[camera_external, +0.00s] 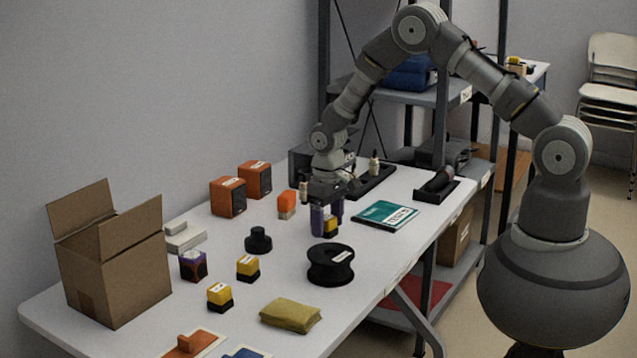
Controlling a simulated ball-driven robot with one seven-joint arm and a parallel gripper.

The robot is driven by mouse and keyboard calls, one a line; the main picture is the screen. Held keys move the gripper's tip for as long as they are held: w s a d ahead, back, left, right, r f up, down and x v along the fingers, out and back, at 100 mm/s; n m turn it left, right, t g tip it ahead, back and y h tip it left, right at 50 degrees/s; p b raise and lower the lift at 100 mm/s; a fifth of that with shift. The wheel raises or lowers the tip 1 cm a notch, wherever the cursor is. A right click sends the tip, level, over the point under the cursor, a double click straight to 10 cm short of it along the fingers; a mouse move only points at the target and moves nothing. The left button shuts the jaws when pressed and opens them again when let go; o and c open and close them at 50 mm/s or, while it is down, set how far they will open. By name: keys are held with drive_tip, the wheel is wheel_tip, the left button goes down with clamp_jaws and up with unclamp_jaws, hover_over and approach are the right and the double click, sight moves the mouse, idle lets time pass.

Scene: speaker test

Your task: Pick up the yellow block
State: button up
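My gripper (327,213) points down over the table, with two purple-grey fingers. A yellow block with a black base (330,226) shows at the fingertips, partly hidden by the fingers. I cannot tell whether the fingers grip it or only stand around it, or whether it touches the table. Two similar yellow-and-black blocks stand on the table nearer the camera, one (247,266) and another (219,297) to its lower left. My gripper is well away from both.
The white table (205,254) also holds an open cardboard box (125,270), orange speakers (228,197), a black spool (330,264), a black knob-like piece (258,240), an olive pouch (290,315), a teal booklet (387,214) and a purple block (193,265). A shelf rack (445,95) stands behind.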

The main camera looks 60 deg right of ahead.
drive_tip(key=c, duration=1)
